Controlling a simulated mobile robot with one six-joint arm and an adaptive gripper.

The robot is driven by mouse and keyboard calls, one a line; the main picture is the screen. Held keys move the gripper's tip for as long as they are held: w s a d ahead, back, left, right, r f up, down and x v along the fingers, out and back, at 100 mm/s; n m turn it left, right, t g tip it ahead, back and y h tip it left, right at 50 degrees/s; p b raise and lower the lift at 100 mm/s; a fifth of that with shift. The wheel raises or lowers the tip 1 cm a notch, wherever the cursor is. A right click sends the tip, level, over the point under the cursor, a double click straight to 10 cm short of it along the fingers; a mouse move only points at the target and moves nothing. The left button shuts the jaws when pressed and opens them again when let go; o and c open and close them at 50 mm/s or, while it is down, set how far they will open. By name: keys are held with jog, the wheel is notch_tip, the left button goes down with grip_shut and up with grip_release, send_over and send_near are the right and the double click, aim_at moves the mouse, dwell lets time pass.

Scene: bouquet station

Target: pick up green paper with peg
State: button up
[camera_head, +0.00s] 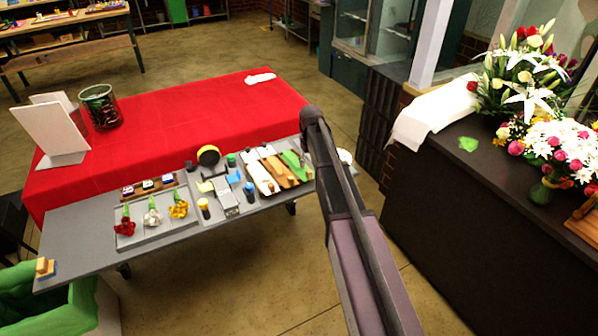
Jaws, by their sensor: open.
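The green paper (292,159) lies at the right end of a row of flat paper strips on the grey table. A small wooden peg (308,174) sits at its near end. A brown strip (274,167) and a white strip (256,172) lie to its left, with similar wooden pegs. My arm (345,215) reaches up from the bottom of the picture and passes just right of the green paper. My gripper cannot be made out; the arm hides the area behind it.
A red-covered table (200,115) stands behind with a glass vase (100,106). A dark counter (470,220) with bouquets is at right. Floor between them is clear.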

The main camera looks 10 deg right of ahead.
aim_at(308, 171)
jog(key=shift+f, duration=0.1)
jog(key=shift+w+a+f+b, duration=0.1)
jog(key=shift+f+b, duration=2.4)
jog(key=shift+b, duration=0.1)
grip_shut()
